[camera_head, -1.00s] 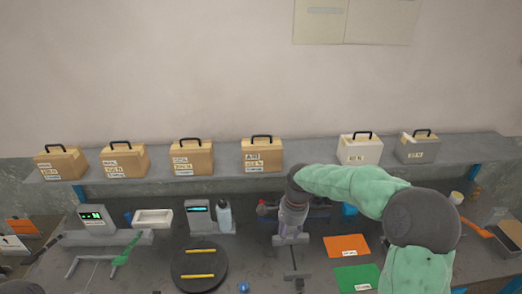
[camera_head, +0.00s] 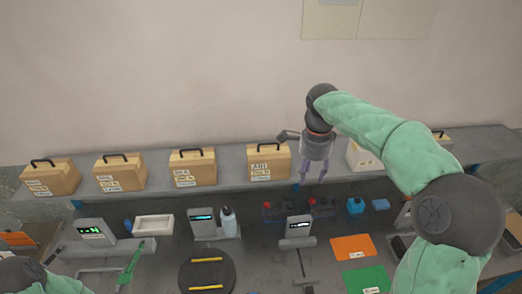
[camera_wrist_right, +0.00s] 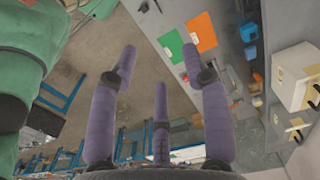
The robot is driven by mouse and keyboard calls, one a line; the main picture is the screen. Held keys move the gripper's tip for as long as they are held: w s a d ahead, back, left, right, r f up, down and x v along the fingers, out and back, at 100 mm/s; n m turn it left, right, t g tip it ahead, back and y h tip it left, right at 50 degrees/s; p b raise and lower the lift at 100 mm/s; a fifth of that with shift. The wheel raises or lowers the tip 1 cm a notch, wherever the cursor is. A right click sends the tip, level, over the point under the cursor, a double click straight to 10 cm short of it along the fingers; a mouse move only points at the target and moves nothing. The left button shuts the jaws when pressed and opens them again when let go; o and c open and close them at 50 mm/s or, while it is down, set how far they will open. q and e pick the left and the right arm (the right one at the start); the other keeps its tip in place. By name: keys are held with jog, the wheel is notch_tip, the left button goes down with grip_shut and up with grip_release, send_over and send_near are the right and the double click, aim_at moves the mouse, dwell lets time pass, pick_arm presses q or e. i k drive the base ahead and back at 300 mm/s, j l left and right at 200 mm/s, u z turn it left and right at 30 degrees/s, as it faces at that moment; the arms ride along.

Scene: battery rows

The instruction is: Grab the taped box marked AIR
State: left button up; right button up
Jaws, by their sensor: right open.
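The taped box marked AIR (camera_head: 268,164) is a tan box with a black handle and white labels on its front. It stands upright on the grey shelf, fourth from the left in the head view. My right gripper (camera_head: 313,178) is open and empty just right of this box, pointing down in front of the shelf. Its spread purple fingers (camera_wrist_right: 160,58) show nothing between them in the right wrist view. I cannot pick out the AIR box in that view. Part of my left arm shows at the bottom left of the head view, but its gripper does not.
Similar tan boxes (camera_head: 194,167) stand to the left on the shelf (camera_head: 231,160). A white box (camera_head: 359,158) stands right of my gripper, partly hidden by my arm; it seems to show in the wrist view (camera_wrist_right: 297,72). Devices, a bottle (camera_head: 229,222) and a black disc (camera_head: 206,272) crowd the bench below.

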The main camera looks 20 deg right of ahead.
aim_at(269, 161)
jog(key=i, duration=0.95)
